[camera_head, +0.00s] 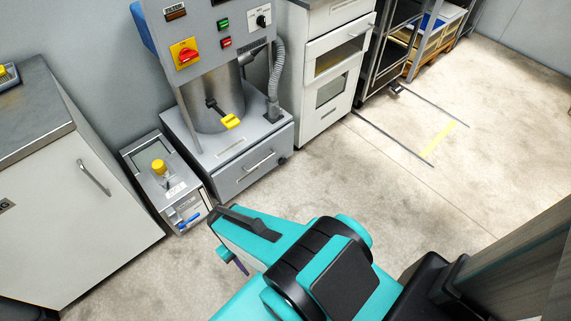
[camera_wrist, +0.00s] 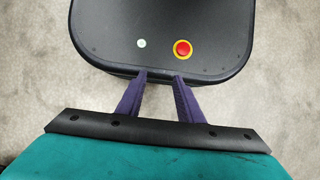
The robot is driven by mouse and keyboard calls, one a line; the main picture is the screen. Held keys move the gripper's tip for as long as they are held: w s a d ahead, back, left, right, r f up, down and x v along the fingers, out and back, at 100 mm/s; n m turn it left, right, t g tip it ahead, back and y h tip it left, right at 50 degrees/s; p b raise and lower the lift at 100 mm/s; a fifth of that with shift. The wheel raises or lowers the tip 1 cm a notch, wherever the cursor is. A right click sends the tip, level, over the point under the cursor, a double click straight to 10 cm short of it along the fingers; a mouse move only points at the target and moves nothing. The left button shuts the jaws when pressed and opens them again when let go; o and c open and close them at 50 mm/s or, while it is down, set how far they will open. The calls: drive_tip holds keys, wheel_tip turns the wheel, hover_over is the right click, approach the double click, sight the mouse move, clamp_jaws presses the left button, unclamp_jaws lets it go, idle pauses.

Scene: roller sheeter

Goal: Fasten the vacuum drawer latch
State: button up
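The grey vacuum unit (camera_head: 188,77) stands against the wall in the head view, with a metal cylinder and a ribbed hose. A drawer (camera_head: 240,178) with a bar handle (camera_head: 258,165) is at its base and looks closed. A dark lever with a yellow grip (camera_head: 230,121) sticks out at the front of the cylinder above the drawer; I cannot tell whether this latch is fastened. My gripper (camera_wrist: 163,76) is open and empty in the wrist view, pointing down over my own base. In the head view its purple finger shows below my teal arm, well apart from the vacuum unit.
A small grey box with a yellow knob (camera_head: 158,166) and blue handle stands left of the vacuum unit. A grey cabinet (camera_head: 60,200) is at far left, a white drawer cabinet (camera_head: 330,85) at right. The floor (camera_head: 350,180) in front is clear.

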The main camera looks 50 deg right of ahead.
drive_tip(key=o, duration=0.4)
drive_tip(key=shift+w+f, duration=0.1)
drive_tip(key=shift+c, duration=0.2)
drive_tip(key=shift+o, duration=1.2)
drive_tip(key=w+d+f+t+b, duration=0.2)
drive_tip(key=w+d+f, duration=0.2)
drive_tip(key=w+f, duration=0.1)
drive_tip(key=shift+w+d+f+m+h, duration=0.2)
drive_tip(key=shift+f+m+h, duration=0.1)
drive_tip(key=shift+m, duration=0.1)
drive_tip(key=w+d+f+m+t+h+b, duration=0.15)
drive_tip(key=w+d+f+t+b, duration=0.3)
drive_tip(key=w+d, duration=0.55)
drive_tip(key=w+d+f+m+t+h+b, duration=0.15)
drive_tip(key=w+d+f+t+b, duration=0.35)
drive_tip(key=d, duration=0.9)
drive_tip(key=w+d+f+t+h+b, duration=0.2)
drive_tip(key=w+d+f+t+b, duration=0.3)
drive_tip(key=w+d, duration=0.6)
drive_tip(key=s+d+f+n+t+y+b, duration=0.1)
drive_tip(key=s+d+f+t+y+b, duration=0.1)
drive_tip(key=s+d+b, duration=0.3)
drive_tip(key=s+d+f+n+t+y+b, duration=0.2)
drive_tip(key=s+d+t+b, duration=0.3)
drive_tip(key=d, duration=0.4)
drive_tip(key=shift+d+f, duration=0.2)
drive_tip(key=shift+f, duration=0.45)
